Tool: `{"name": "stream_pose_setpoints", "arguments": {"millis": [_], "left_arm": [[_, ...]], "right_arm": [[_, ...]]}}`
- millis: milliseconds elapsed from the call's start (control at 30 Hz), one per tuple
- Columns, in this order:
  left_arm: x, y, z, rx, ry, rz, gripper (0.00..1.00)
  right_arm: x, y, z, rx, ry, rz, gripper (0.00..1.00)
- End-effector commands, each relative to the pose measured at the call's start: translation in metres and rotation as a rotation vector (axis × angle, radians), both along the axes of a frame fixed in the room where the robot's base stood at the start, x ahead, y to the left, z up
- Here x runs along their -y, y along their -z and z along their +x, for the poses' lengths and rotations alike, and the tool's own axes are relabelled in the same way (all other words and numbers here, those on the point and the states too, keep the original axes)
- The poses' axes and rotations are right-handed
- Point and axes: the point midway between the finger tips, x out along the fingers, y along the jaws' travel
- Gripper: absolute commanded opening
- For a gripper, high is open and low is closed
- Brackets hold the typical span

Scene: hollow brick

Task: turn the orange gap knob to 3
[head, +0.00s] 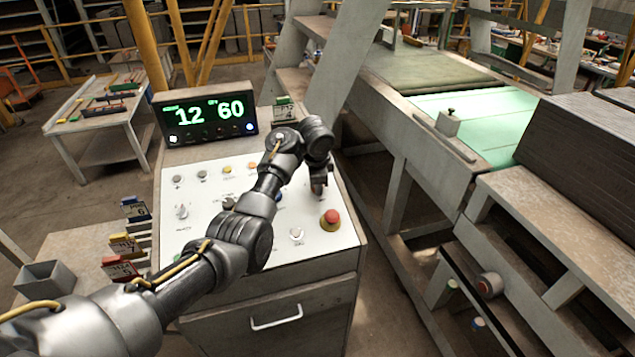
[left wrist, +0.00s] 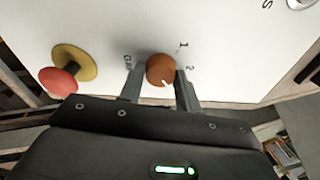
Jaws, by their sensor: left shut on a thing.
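The orange gap knob (left wrist: 160,69) sits on the white panel in the left wrist view, with the printed word "GAP" to its left and the numbers 1 and 2 to its right. Its white pointer mark is at its lower edge, toward my palm and slightly right. No 3 is readable. My left gripper (left wrist: 160,86) is shut on the knob, one finger on each side. In the head view my left gripper (head: 318,188) reaches down to the right side of the white control panel (head: 200,215), and the knob is hidden there. My right gripper is not in view.
A red emergency button on a yellow base (head: 330,220) sits close to my left gripper; it also shows in the left wrist view (left wrist: 60,80). A display (head: 206,115) reads 12 and 60 behind the panel. A green-lit conveyor (head: 480,120) stands to the right.

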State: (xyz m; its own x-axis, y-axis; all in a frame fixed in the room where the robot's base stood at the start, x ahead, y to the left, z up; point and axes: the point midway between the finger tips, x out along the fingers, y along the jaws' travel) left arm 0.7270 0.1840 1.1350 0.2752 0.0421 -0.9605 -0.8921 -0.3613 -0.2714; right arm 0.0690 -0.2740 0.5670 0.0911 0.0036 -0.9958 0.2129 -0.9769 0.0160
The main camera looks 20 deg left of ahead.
Motion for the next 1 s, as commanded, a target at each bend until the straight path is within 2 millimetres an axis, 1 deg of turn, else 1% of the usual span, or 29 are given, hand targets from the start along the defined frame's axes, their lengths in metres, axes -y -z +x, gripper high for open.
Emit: {"name": "stream_pose_setpoints", "arguments": {"millis": [500, 533, 667, 900, 1000], "left_arm": [[0.0003, -0.0007, 0.0003, 0.0, 0.019, 0.004, 0.11], [0.0002, -0.0007, 0.0003, 0.0, 0.019, 0.004, 0.38], [0.0001, -0.0005, 0.0001, -0.001, 0.018, 0.004, 0.54], [0.0001, -0.0003, 0.0, -0.002, 0.016, 0.004, 0.54], [0.0037, -0.0047, 0.0006, -0.001, 0.021, 0.003, 0.54]], "right_arm": [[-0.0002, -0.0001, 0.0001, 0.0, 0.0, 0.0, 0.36], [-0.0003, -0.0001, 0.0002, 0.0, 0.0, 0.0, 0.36], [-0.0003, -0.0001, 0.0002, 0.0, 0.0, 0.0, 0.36], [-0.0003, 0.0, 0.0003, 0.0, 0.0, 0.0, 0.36], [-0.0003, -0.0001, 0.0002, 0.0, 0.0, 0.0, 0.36]]}}
